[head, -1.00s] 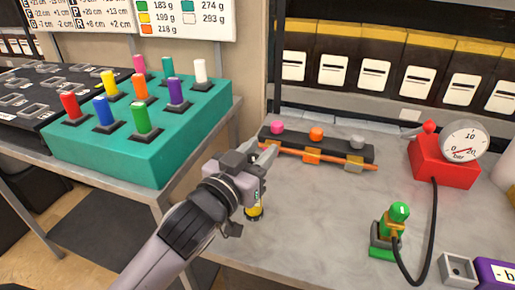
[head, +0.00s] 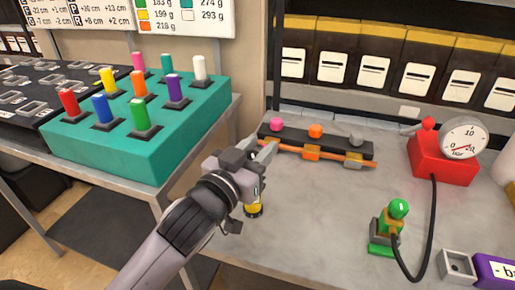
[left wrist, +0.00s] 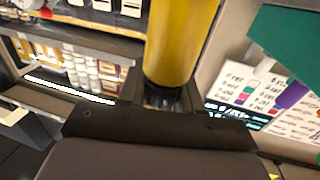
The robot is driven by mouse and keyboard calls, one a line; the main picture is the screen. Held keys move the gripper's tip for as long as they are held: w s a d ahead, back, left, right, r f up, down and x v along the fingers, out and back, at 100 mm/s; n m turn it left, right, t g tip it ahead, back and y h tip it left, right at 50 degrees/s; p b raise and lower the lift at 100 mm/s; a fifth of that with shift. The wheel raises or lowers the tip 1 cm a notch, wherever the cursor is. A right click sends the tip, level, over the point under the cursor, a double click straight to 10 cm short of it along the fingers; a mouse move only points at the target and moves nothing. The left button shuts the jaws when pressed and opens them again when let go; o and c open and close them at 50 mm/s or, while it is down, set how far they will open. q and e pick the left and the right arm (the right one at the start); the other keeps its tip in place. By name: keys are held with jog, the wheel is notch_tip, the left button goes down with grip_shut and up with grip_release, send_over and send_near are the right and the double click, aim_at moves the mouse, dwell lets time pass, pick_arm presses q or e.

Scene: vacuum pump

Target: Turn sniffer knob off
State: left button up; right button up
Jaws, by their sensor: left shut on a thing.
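My left gripper (head: 262,152) reaches in from the lower left over the grey workbench, its light tips close to the left end of a dark bar (head: 335,149). A yellow cylinder (left wrist: 181,40) stands between its jaws in the left wrist view, and the jaws are shut on it. A yellow and black end (head: 254,208) shows below the gripper in the head view; the rest is hidden by the gripper. The bar carries a pink knob (head: 276,124), an orange knob (head: 316,130) and a grey knob (head: 357,138). I cannot tell which knob is the sniffer's. My right gripper is out of view.
A red box with a round gauge (head: 464,137) stands at the right, its black hose running to a green-topped fitting (head: 398,210). A teal block (head: 110,157) with several coloured pegs is at the left. The bench middle is clear.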

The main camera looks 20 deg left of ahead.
pick_arm(q)
jog(key=o, duration=1)
jog(key=v, duration=0.7)
jog(key=shift+b, duration=0.35)
jog(key=shift+s+f, duration=0.1)
